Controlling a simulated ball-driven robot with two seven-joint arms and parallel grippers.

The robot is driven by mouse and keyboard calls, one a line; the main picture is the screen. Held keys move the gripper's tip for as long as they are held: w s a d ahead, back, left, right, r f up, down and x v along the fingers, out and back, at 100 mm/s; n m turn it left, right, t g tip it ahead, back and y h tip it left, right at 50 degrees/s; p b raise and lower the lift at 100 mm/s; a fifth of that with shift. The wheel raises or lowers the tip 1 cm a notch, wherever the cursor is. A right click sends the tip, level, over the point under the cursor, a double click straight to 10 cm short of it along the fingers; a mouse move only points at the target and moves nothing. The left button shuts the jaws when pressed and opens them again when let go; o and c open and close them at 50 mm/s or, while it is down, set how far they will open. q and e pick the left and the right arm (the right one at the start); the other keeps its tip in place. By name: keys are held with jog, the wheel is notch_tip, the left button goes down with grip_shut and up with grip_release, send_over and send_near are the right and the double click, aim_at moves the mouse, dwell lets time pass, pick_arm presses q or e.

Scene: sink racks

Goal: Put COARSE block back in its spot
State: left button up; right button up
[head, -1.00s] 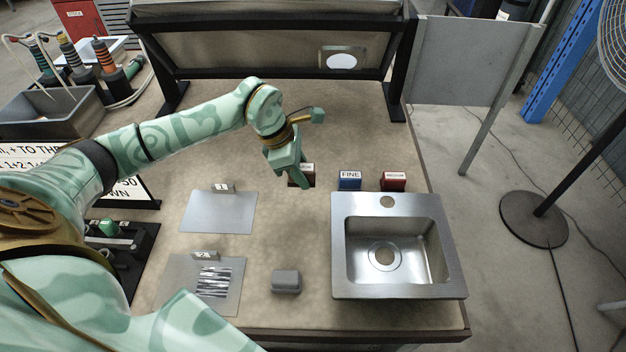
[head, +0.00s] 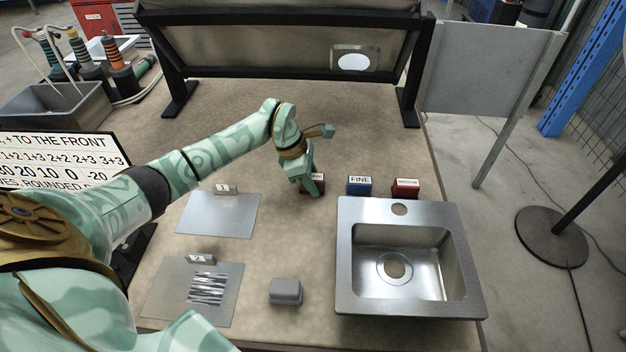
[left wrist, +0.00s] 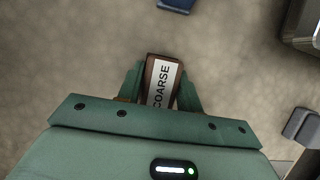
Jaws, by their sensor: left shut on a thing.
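The COARSE block (left wrist: 161,84) is brown with a white label reading COARSE. My left gripper (left wrist: 160,88) is shut on it, one finger on each side, in the left wrist view. In the head view my left gripper (head: 312,186) is over the table, left of the blue FINE block (head: 359,186), and hides most of the COARSE block (head: 305,187). A dark red block (head: 405,188) with a white label stands right of the FINE block, behind the sink. I cannot tell whether the COARSE block touches the table. My right gripper is out of view.
The metal sink (head: 350,290) is at the front right. A grey block (head: 285,291) lies left of it. Two flat plates, marked 1 (head: 218,214) and 2 (head: 170,290), lie at the left; plate 2 carries a striped patch. A dark-framed rack (head: 290,78) stands at the back.

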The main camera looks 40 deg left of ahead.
pick_arm(q)
jog(key=shift+f, duration=0.2)
jog(key=o, duration=1)
jog(key=shift+p+v, duration=1.7)
jog(key=shift+v, duration=4.5)
jog(key=shift+d, duration=0.15)
